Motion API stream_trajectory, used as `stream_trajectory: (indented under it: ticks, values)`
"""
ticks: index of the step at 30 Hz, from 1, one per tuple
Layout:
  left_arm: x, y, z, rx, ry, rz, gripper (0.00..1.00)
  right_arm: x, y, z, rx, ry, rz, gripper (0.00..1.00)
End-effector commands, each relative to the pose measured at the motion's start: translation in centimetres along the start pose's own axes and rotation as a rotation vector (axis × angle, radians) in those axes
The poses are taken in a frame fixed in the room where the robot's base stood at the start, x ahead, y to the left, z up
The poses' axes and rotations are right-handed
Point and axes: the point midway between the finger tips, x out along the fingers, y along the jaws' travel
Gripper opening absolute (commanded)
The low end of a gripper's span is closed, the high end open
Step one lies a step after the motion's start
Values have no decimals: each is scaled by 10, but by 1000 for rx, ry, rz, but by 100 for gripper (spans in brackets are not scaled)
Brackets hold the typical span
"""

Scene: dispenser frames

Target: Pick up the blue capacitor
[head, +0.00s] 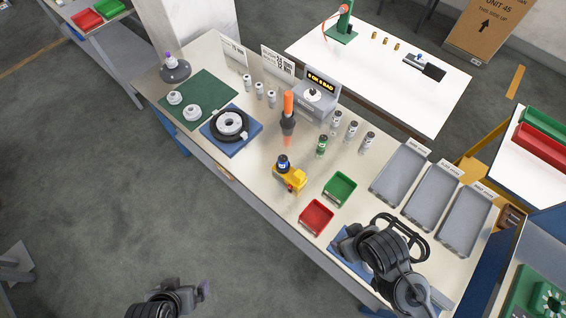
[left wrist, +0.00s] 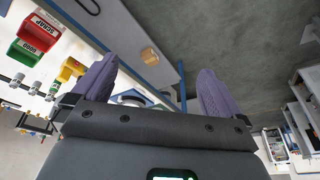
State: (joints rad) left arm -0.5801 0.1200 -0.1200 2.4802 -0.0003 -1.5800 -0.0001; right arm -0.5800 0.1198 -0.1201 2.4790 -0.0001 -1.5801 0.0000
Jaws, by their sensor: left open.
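The blue capacitor (head: 283,162) looks dark with a blue band and stands upright in the yellow fixture (head: 293,180) at the middle of the workbench (head: 262,165). My left gripper (head: 204,289) is low in the head view, over the floor in front of the bench and well apart from the capacitor. In the left wrist view my left gripper (left wrist: 155,85) has its two purple fingers spread with nothing held. The yellow fixture shows at left there (left wrist: 70,70); I cannot make out the blue capacitor. My right arm is at bottom right of the head view; its fingers cannot be made out.
A green capacitor (head: 322,146) and several grey ones (head: 351,130) stand behind the fixture. An orange-handled tool (head: 288,112) stands upright near them. A green bin (head: 340,188) and red bin (head: 316,216) sit right of it. Grey trays (head: 432,195) lie farther right.

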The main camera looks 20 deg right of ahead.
Motion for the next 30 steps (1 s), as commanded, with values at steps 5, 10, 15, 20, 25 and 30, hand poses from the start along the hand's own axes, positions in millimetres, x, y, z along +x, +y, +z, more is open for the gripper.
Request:
stream_trajectory:
  ticks: [5,10,15,20,25,30]
  values:
    - [0,0,0,0,0,0,100,0,0,0,0,1,0,72]
    - [0,0,0,0,0,0,91,0,0,0,0,1,0,72]
    - [0,0,0,0,0,0,74,0,0,0,0,1,0,72]
    - [0,0,0,0,0,0,74,0,0,0,0,1,0,72]
    - [0,0,-5,-13,26,0,74,0,0,0,0,2,0,72]
    - [7,3,-22,-13,122,4,74,-1,0,-1,0,3,0,72]
